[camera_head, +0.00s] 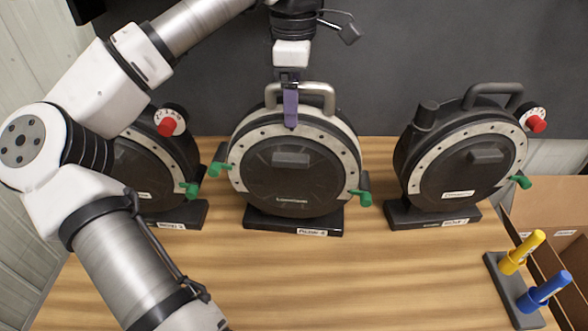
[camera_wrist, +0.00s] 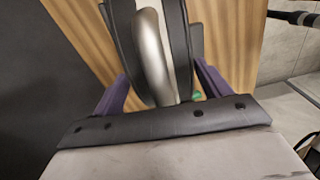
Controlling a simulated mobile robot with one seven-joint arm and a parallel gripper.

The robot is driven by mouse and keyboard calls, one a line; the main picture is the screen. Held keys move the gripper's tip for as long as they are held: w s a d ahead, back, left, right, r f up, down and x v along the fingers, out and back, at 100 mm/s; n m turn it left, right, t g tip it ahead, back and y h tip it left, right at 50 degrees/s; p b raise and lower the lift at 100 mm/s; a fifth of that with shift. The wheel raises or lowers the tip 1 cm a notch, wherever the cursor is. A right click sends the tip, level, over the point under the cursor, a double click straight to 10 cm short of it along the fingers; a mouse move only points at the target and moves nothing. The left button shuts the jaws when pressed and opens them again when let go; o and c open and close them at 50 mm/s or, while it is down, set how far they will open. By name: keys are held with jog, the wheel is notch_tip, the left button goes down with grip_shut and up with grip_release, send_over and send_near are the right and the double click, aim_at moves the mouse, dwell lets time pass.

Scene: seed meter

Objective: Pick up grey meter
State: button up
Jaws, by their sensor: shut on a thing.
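The grey meter (camera_head: 291,171) is the middle one of three round seed meters. It has a dark disc, a pale grey bolted rim, green knobs low on both sides and a bare metal handle (camera_head: 325,95). It is upright at its black stand (camera_head: 265,222); I cannot tell any gap between them. My gripper (camera_head: 291,122) comes from above with purple fingers and is shut on the meter's handle. In the wrist view the handle (camera_wrist: 152,50) runs between the purple fingers (camera_wrist: 162,95). The fingers' contact is partly hidden.
A black-handled meter (camera_head: 465,165) stands at right. Another meter (camera_head: 150,170) stands at left, partly hidden by my arm. Yellow (camera_head: 521,253) and blue (camera_head: 544,291) handled tools stand in a holder beside a cardboard box (camera_head: 550,215). The front wooden table (camera_head: 330,285) is clear.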

jog(key=shift+w+r, duration=0.1)
jog(key=shift+r, duration=0.05)
jog(key=shift+c, duration=0.9)
jog(key=shift+r+b, duration=0.3)
jog(key=shift+r, duration=4.65)
jog(key=shift+f+b, duration=0.25)
jog(key=shift+b, duration=0.05)
